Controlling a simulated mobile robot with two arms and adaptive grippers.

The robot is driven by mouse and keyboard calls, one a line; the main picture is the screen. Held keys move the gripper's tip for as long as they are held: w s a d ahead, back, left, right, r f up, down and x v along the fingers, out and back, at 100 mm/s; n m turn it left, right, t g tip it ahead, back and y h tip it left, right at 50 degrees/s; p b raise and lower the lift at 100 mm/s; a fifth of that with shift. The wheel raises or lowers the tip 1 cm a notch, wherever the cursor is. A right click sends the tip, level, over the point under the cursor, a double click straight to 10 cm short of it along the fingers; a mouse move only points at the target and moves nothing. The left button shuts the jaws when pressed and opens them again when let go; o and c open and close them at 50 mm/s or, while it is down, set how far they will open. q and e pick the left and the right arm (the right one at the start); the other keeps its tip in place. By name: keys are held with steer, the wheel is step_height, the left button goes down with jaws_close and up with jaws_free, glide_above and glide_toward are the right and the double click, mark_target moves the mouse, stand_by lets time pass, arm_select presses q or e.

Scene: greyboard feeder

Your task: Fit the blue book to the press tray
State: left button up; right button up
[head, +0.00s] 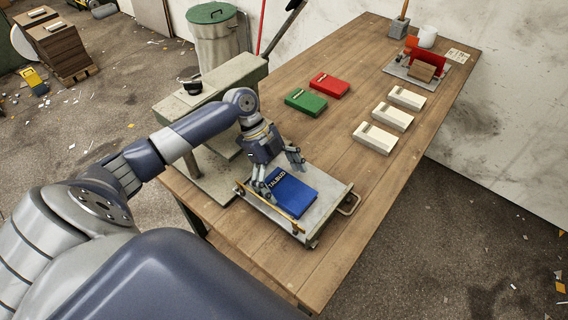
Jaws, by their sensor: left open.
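The blue book (292,196) lies flat on the grey press tray (328,203), toward the tray's left part, beside a brass-coloured rail on its front edge. The tray is a low wheeled plate with a handle at its right end, and it stands on the wooden table. My left gripper (279,177) is open and points down over the book's far left corner. Its fingers are spread near the book's edges; I cannot tell whether they touch it. My right gripper is not in view.
A grey press with a lever (215,99) stands left of the tray. Green (306,102) and red (329,86) books lie beyond it. Several white books (392,117) lie to the right. A board with a red item (428,62) is at the far end. Bare table (345,150) lies between.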

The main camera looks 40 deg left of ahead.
arm_select(q)
steer(key=shift+r, duration=0.35)
steer(key=p+v, duration=0.4)
steer(key=v, duration=0.3)
steer(key=shift+d+r, duration=0.1)
steer(key=shift+r, duration=0.2)
steer(key=shift+r+p, duration=0.2)
steer(key=shift+p, duration=0.1)
steer(key=shift+f, duration=0.1)
